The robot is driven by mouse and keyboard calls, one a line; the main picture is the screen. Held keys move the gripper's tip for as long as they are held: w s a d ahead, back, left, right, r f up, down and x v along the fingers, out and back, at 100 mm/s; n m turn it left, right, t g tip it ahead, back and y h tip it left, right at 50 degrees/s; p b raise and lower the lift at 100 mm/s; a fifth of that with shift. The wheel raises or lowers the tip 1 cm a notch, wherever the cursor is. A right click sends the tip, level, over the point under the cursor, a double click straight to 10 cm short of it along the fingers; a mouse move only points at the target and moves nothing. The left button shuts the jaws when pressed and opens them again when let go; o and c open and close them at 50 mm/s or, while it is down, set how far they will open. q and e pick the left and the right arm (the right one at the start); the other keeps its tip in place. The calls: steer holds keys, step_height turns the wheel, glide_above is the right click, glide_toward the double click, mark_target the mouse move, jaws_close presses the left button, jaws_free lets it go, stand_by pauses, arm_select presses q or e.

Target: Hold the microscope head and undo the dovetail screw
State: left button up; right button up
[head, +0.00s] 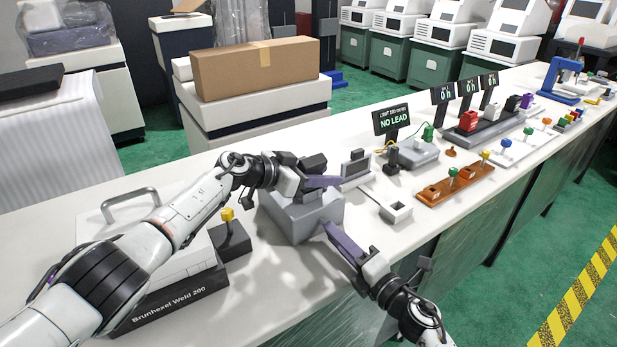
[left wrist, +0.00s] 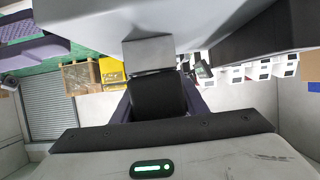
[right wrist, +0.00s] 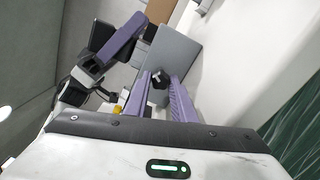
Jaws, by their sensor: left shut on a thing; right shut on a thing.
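A grey block-shaped body (head: 300,217) stands on the bench near the front edge, with a black block (head: 313,163) at its upper back; together they look like the microscope. My left gripper (head: 322,182) is shut on a black part (left wrist: 158,97) just above the grey body, which I take for the microscope head. My right gripper (head: 331,230) is at the body's front right side. In the right wrist view its purple fingers are shut around a small black knob (right wrist: 160,84), apparently the dovetail screw, against the grey body (right wrist: 172,50). The fingers hide the knob in the head view.
A welder case labelled Brunhexel Weld 200 (head: 170,298) and a black block with a yellow knob (head: 229,238) stand at left. Some bench between is clear.

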arm_select(q)
steer(key=shift+s+d+r, duration=0.1)
steer(key=shift+d, duration=0.15)
arm_select(e)
steer(key=n, duration=0.4)
steer(key=shift+f, duration=0.2)
steer(key=o, duration=0.8)
steer(key=shift+o, duration=1.2)
steer(key=shift+r, duration=0.15)
steer(key=shift+v, duration=2)
